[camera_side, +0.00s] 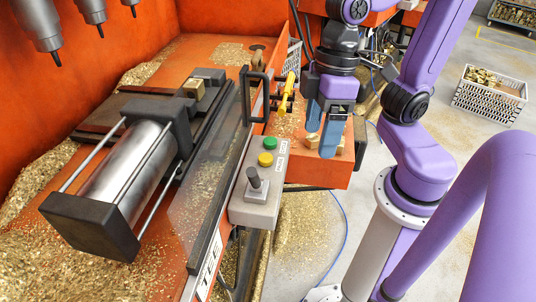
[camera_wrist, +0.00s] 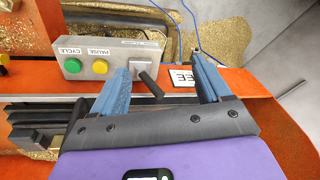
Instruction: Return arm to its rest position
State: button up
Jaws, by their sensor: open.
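My gripper (camera_side: 323,138) hangs from my purple arm over the front right corner of the orange machine in the side view. Its two blue fingers point down, apart, with nothing visible between them. Small brass pieces (camera_side: 312,140) lie on the orange ledge behind and beside the fingertips; I cannot tell whether any finger touches them. In the wrist view the gripper (camera_wrist: 161,64) also shows its fingers spread, with the control box's joystick seen between them. A brass block (camera_side: 193,88) sits at the end of the cylinder clamp, away from my gripper.
A grey control box (camera_side: 258,200) with green and yellow buttons and a joystick stands near the gripper. A clear guard with a black handle (camera_side: 256,95) and a yellow tool (camera_side: 287,92) are close left. Drill spindles (camera_side: 38,24) hang upper left. A white crate (camera_side: 489,96) holds brass parts on the floor.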

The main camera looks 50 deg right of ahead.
jog(key=s+d+f+n+h, duration=0.1)
jog(key=s+d+f+n, duration=0.1)
jog(key=d+f, duration=0.3)
jog(key=shift+d+f+n+h, duration=0.4)
jog(key=shift+f+n, duration=0.05)
jog(key=shift+n, duration=0.35)
